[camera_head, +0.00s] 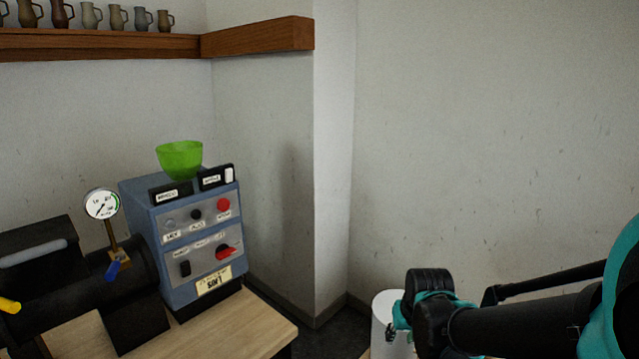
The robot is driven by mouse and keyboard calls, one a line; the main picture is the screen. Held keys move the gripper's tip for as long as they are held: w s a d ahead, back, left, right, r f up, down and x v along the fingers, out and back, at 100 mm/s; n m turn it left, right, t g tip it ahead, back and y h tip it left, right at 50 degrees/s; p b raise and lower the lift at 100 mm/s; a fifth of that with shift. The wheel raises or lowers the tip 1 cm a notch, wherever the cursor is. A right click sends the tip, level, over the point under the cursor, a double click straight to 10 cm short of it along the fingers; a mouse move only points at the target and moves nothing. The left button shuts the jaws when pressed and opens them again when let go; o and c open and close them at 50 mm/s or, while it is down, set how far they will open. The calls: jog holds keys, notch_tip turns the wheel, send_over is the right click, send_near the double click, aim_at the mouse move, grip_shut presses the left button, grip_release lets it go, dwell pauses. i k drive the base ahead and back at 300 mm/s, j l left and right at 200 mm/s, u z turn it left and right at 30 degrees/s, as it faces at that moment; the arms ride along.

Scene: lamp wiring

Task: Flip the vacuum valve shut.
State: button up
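A black cylindrical vessel (75,285) lies on the table at the left. A round pressure gauge (102,204) stands on its brass stem. A small valve with a blue lever (113,269) sits at the foot of the stem, and the lever slants down to the left. A yellow lever or handle (9,305) shows at the left edge, partly cut off. No label tells which of them is the vacuum valve. My black and teal arm reaches in from the right, far from the valve. I cannot make out my gripper's fingers.
A blue control box (182,222) with switches, a red button and a red knob stands beside the vessel. A green bowl (180,160) sits on top. The wooden table (245,322) is bare at its right corner. A white cylinder (383,318) stands behind my arm. A shelf (120,45) holds several mugs.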

aim_at(112, 273)
jog(key=u, duration=1.75)
